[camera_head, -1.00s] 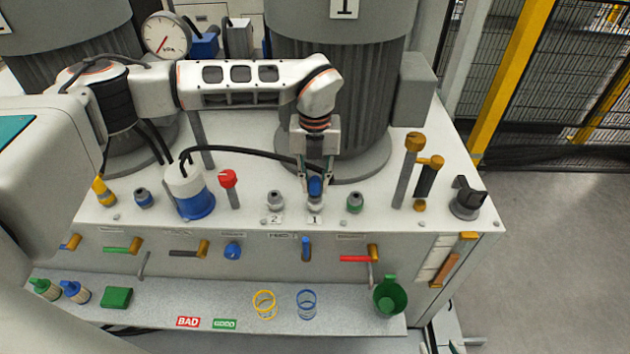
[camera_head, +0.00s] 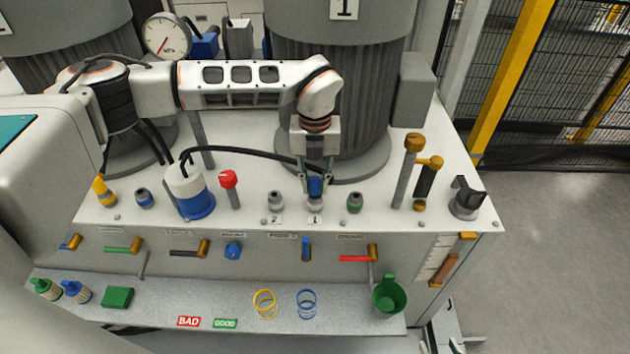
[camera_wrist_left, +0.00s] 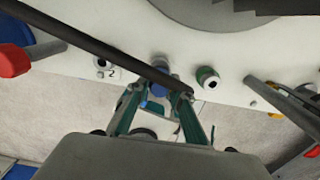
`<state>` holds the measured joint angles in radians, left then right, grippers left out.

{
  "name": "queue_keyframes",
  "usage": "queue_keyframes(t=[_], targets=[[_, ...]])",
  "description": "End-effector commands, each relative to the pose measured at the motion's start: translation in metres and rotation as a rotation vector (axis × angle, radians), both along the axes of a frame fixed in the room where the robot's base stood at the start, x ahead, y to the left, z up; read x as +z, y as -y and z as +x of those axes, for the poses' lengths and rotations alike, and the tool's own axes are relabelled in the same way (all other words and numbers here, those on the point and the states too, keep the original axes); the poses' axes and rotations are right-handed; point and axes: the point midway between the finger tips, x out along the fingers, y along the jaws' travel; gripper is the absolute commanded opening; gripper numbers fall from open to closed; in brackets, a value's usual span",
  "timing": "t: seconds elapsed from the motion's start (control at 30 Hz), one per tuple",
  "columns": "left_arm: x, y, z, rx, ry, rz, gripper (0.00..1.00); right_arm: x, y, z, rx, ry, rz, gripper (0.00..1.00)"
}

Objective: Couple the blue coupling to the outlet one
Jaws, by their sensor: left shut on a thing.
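The blue coupling (camera_head: 315,187) is on the end of a black hose and sits between the fingers of my left gripper (camera_head: 315,182). The gripper is shut on it, pointing down. The coupling is right over the grey outlet fitting (camera_head: 315,204) labelled 1; whether they are joined cannot be told. In the left wrist view the blue coupling (camera_wrist_left: 156,92) shows between the fingertips (camera_wrist_left: 160,95), partly hidden by the hose. The hose (camera_head: 250,151) runs to a white and blue canister (camera_head: 190,192). My right gripper does not show.
A grey fitting (camera_head: 275,200) labelled 2 stands left of outlet 1, and a green-ringed fitting (camera_head: 354,202) stands right of it. A red-topped post (camera_head: 229,190) and a grey post with a brass top (camera_head: 408,170) rise nearby. The big ribbed column (camera_head: 335,110) stands behind.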

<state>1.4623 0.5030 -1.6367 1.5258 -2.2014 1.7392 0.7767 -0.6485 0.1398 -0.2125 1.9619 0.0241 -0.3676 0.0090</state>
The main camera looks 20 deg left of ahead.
Motion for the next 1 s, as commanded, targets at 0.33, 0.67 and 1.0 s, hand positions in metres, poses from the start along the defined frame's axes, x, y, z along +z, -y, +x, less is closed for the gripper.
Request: queue_keyframes(t=[0.33, 0.67, 1.0], targets=[[0.000, 0.000, 0.000, 0.000, 0.000, 0.000, 0.00, 0.000, 0.000, 0.000, 0.000, 0.000, 0.000, 0.40], [-0.005, 0.000, 0.000, 0.000, 0.000, 0.000, 0.00, -0.002, 0.000, 0.000, 0.000, -0.001, 0.000, 0.40], [-0.010, 0.000, 0.000, 0.000, 0.000, 0.000, 0.32, -0.005, 0.000, -0.001, -0.001, -0.002, 0.000, 0.40]])
